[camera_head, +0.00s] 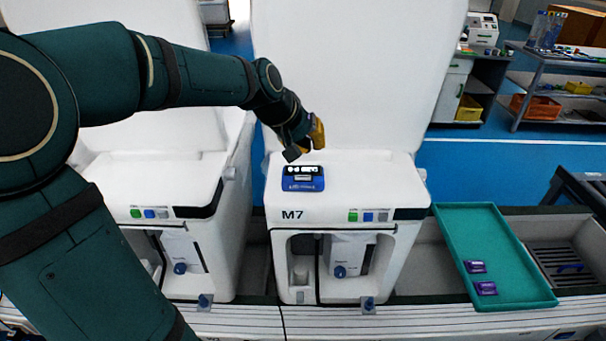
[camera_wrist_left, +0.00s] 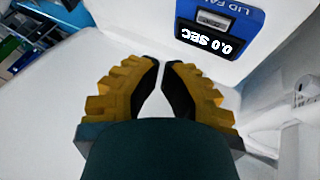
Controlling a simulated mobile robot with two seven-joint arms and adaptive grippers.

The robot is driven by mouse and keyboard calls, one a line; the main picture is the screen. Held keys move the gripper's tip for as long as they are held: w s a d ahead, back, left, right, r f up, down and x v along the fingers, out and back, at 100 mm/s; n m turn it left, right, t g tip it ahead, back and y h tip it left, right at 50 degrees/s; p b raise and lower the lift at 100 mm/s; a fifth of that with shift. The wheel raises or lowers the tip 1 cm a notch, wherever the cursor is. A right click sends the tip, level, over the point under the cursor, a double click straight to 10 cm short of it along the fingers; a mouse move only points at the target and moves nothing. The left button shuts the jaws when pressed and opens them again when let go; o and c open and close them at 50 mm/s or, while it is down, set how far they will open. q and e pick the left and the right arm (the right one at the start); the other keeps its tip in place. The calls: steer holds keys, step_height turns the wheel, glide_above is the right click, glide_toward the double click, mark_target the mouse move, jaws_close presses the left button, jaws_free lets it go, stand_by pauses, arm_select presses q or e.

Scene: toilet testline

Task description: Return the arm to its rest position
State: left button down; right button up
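My left arm comes in from the left in the head view. Its gripper (camera_head: 308,140), with yellow fingers, hangs above the back of the M7 toilet unit's white top (camera_head: 360,178). In the left wrist view the two yellow, dark-padded fingers (camera_wrist_left: 161,68) nearly meet at their tips, with nothing held between them. A blue timer box (camera_head: 303,179) lies on the M7 top, just in front of and below the gripper. It also shows in the left wrist view (camera_wrist_left: 222,32), reading 0.0 SEC, apart from the fingers. My right gripper is out of view.
M7's raised white lid (camera_head: 350,75) stands behind the gripper. A second white unit (camera_head: 150,185) is to the left, partly behind my arm. A green tray (camera_head: 490,240) with two purple pieces (camera_head: 475,267) is at right. Shelves (camera_head: 555,75) stand farther back beyond open blue floor (camera_head: 500,170).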

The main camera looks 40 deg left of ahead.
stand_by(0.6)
